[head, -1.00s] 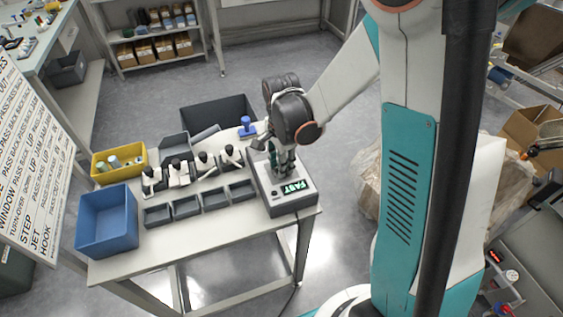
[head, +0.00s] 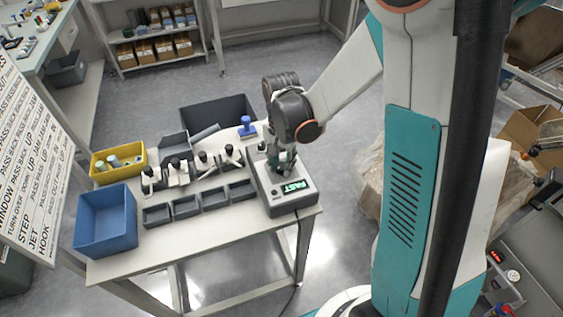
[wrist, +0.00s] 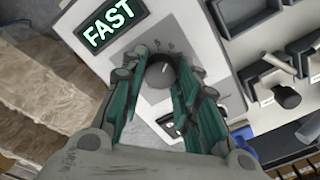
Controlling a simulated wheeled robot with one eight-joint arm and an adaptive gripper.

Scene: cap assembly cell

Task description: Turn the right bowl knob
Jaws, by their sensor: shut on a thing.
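The bowl knob (wrist: 160,74) is a round dark grey dial on a light grey control box (head: 289,206), with printed numbers beside it in the wrist view. The box stands at the right end of the table, and its green-lit display (head: 294,187) reads FAST; the display also shows in the wrist view (wrist: 110,24). My gripper (head: 283,168) points down over the box. In the wrist view its teal fingers (wrist: 157,88) are closed on opposite sides of the knob. In the head view my gripper hides the knob.
A row of dark trays (head: 187,207) and several black-and-white fixtures (head: 178,174) stand left of the box. A blue bin (head: 106,222) and a yellow bin (head: 118,160) are at the table's left. A blue stamp-like part (head: 247,127) stands behind the box.

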